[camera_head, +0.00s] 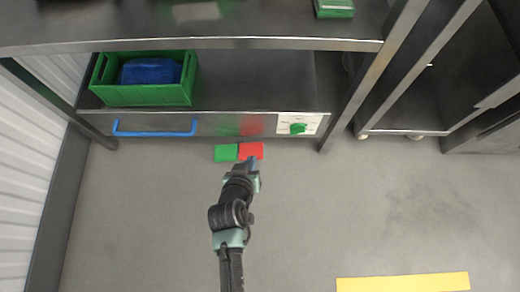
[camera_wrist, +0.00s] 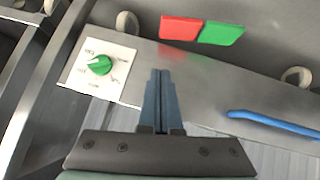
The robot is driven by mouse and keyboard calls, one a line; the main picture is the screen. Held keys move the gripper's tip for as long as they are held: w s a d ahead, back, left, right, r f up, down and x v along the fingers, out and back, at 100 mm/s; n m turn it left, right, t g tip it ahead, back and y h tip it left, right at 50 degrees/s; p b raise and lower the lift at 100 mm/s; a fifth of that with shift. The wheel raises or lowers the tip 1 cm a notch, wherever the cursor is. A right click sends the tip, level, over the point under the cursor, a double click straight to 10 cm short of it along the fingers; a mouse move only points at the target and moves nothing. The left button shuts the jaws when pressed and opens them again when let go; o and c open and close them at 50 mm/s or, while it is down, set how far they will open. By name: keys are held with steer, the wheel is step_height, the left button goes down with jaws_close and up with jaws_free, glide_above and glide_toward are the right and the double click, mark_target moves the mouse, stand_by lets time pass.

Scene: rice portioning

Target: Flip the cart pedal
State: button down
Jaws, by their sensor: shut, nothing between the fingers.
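The cart pedal has a red half (camera_head: 251,149) and a green half (camera_head: 226,153), side by side at the bottom front edge of the metal cart. In the wrist view the red half (camera_wrist: 180,29) and the green half (camera_wrist: 221,33) show beyond my fingertips. My gripper (camera_head: 252,161) is shut and empty, its blue fingers pressed together, just in front of the red half in the head view. In the wrist view my gripper (camera_wrist: 160,73) points toward the red half, with a visible gap. I cannot tell whether it touches in the head view.
The cart front has a green dial (camera_head: 298,128) on a white panel and a blue handle (camera_head: 155,132). A green crate (camera_head: 145,95) with a blue object stands on the shelf. A yellow strip (camera_head: 403,283) lies on the floor. The grey floor around my arm is clear.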

steer(key=b, duration=0.8)
glide_above(262, 147)
steer(key=s+a, duration=0.1)
steer(key=s, duration=0.1)
steer(key=f, duration=0.7)
steer(key=shift+s+a+f, duration=0.2)
steer(key=shift+f, duration=0.15)
steer(key=shift+s+d+f+b, duration=0.15)
steer(key=shift+s+f+b, duration=0.05)
steer(key=shift+f+b, duration=0.7)
steer(key=shift+d+f+b, duration=0.2)
steer(key=shift+f+b, duration=0.2)
steer(key=shift+f, duration=0.3)
steer(key=shift+s+r+p, duration=0.1)
steer(key=shift+r+p, duration=0.05)
steer(key=shift+p, duration=0.35)
